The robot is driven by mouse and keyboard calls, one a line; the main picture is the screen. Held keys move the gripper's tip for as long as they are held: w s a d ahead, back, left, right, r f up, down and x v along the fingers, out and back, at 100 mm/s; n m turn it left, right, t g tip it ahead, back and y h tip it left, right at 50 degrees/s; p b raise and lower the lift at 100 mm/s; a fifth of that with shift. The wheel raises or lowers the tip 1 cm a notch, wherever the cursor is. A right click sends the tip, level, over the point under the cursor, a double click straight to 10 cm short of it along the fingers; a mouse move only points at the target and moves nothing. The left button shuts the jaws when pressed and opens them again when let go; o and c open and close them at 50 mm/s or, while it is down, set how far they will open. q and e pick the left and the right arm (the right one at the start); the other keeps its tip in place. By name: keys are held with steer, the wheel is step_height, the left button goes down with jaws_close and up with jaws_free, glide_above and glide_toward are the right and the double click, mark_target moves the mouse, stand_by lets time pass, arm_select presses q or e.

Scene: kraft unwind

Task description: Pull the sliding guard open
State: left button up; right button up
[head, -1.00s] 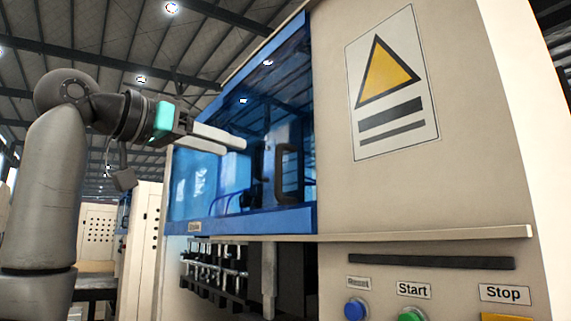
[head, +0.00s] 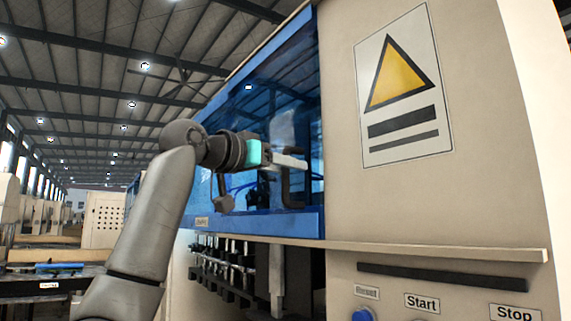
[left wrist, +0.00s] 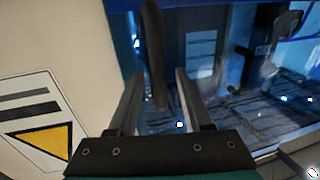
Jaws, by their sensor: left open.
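The sliding guard (head: 265,228) is a blue-framed, see-through panel on the front of the beige machine. It covers the opening in the head view. A dark upright handle (head: 287,192) is on the guard near its right edge. My left gripper (head: 298,161) is open at the handle, its pale fingers overlapping it in the picture. In the left wrist view the handle (left wrist: 154,50) runs between the two spread fingers of my left gripper (left wrist: 159,76). I cannot tell whether a finger touches it. My right gripper is not in view.
A beige panel with a yellow warning sign (head: 404,85) stands right of the guard. A ledge (head: 440,251) juts out below, above a blue button (head: 362,315) and the Start and Stop labels. A work table (head: 50,272) is at the far left.

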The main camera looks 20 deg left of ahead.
arm_select(q)
jaws_close()
stand_by(0.3)
stand_by(1.1)
